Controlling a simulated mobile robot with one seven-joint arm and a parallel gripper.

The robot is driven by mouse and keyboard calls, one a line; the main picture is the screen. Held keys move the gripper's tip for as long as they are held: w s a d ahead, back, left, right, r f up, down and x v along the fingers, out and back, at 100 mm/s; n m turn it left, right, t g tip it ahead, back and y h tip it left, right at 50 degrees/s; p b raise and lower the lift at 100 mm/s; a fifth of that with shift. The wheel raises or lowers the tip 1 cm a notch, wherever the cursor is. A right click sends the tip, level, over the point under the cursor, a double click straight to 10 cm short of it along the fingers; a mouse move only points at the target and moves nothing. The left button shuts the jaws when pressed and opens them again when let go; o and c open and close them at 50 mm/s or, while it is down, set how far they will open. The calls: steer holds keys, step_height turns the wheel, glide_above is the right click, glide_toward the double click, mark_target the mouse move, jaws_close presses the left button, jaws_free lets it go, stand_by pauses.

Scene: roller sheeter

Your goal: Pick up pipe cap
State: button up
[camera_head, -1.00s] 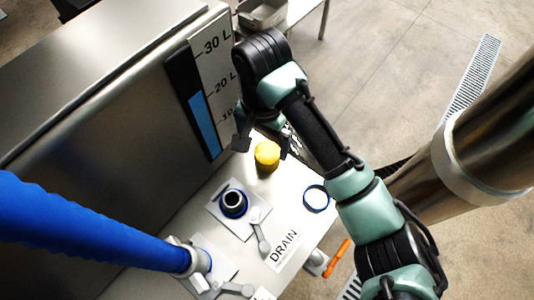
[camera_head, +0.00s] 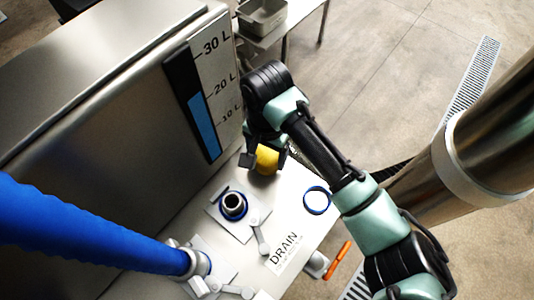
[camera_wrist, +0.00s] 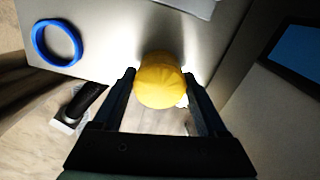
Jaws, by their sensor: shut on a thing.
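The pipe cap (camera_head: 266,160) is a round yellow piece at the back of the white work surface, beside the metal tank. My gripper (camera_head: 264,163) is around it, with a dark finger on each side. In the wrist view the yellow cap (camera_wrist: 160,80) sits between the two fingertips of my gripper (camera_wrist: 160,88), and the gripper is shut on it. The cap's underside is hidden, so I cannot tell whether it touches the surface.
A pipe fitting with a blue ring (camera_head: 233,204) and a lever stands in front of the cap. A loose blue ring (camera_head: 317,200) lies to the right. A thick blue hose (camera_head: 90,235) runs at left. The tank (camera_head: 110,110) with its level gauge (camera_head: 205,125) rises close behind.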

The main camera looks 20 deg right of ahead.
mark_target(267, 154)
steer(key=c, duration=0.4)
step_height(267, 154, up, 10)
steer(key=shift+r+p, duration=0.1)
steer(key=shift+p, duration=0.75)
